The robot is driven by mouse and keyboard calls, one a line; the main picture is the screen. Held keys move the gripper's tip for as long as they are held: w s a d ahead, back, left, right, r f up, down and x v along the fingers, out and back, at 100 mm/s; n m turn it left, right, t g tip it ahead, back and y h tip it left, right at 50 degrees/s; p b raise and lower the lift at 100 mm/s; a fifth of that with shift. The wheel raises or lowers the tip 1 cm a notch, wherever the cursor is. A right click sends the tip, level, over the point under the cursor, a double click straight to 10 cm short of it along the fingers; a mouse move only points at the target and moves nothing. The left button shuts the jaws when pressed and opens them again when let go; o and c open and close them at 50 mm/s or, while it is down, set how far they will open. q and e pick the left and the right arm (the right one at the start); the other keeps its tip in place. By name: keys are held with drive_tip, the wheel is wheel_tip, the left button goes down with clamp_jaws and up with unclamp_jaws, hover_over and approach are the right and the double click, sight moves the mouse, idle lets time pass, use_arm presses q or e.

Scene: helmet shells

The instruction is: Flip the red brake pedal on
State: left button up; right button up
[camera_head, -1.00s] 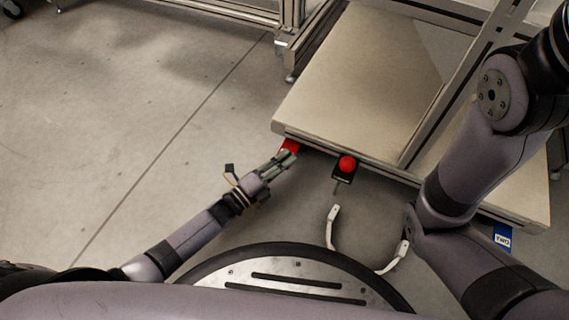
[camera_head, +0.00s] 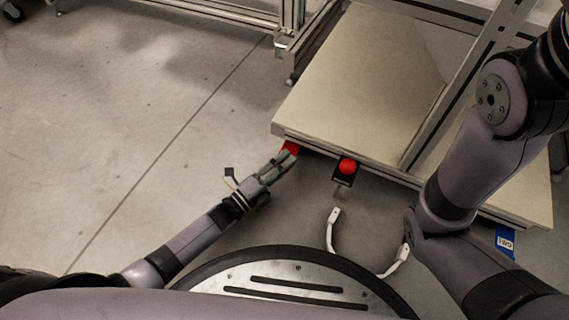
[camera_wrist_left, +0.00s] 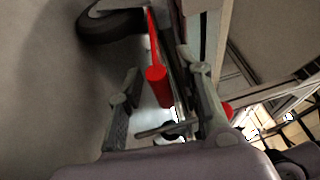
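The red brake pedal (camera_head: 291,147) sits at the front left corner of the cart, under the edge of its beige deck. In the left wrist view the pedal (camera_wrist_left: 156,78) is a red bar with a round end, beside a dark caster wheel (camera_wrist_left: 108,24). My left gripper (camera_head: 284,160) is at the pedal in the head view and partly covers it. In the left wrist view my left gripper (camera_wrist_left: 160,95) has its fingers spread apart, with the pedal's end between them in the picture. I cannot tell whether a finger touches it. My right gripper is not in view.
The cart's beige deck (camera_head: 350,80) overhangs the pedal. A red ball-shaped part (camera_head: 347,166) on a dark mount sits under the front edge, right of the pedal. A metal frame (camera_head: 290,30) stands behind.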

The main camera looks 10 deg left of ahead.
use_arm(q)
drive_tip(key=v, duration=1.2)
idle(0.3)
